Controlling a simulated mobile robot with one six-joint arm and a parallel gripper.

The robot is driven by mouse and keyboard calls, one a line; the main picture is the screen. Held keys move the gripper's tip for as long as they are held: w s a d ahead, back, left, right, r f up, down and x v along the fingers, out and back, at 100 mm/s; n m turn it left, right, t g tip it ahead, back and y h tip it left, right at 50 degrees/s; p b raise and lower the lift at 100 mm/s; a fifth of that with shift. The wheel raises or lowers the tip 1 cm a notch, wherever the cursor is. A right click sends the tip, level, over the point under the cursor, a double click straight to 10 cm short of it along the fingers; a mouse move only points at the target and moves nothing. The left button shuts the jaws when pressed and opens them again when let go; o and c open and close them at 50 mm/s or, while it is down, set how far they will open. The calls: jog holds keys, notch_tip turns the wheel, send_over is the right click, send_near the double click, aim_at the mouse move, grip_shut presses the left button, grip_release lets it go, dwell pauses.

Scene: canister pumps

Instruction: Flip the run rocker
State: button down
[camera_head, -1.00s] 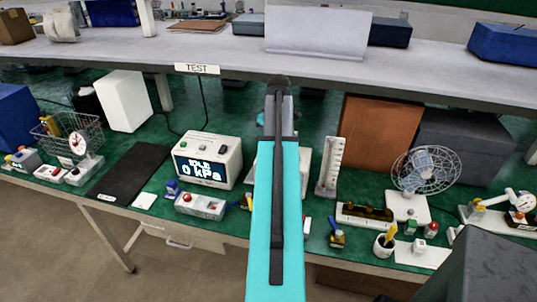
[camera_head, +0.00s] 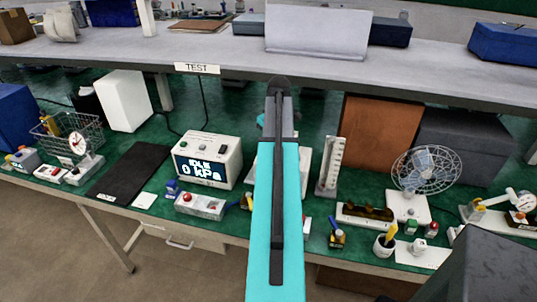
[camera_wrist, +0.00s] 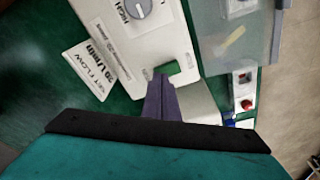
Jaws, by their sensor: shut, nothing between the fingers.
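My gripper (camera_wrist: 160,82) is shut and empty in the wrist view. Its fingertips are over or against the lower edge of a white panel, the pump housing (camera_wrist: 140,45). A small green patch (camera_wrist: 178,66) shows just right of the fingertips. It may be the run rocker or the mat seen through a gap; I cannot tell. A grey round knob (camera_wrist: 138,8) marked HIGH is on the panel's upper part. In the head view, my arm covers most of the white housing (camera_head: 305,165), and the rocker and fingertips are hidden.
A card reading SET FLOW 26 L/min (camera_wrist: 90,68) lies left of the housing. A small box with a red button (camera_wrist: 246,104) is to the right. In the head view, a display unit (camera_head: 208,160) reads IDLE 0 kPa.

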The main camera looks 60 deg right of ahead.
jog(key=shift+f, duration=0.4)
dwell(0.4)
jog(key=shift+r, duration=0.1)
notch_tip(320, 180, up, 7)
jog(key=p, duration=0.4)
dwell(0.9)
jog(key=shift+s, duration=0.1)
dwell(0.5)
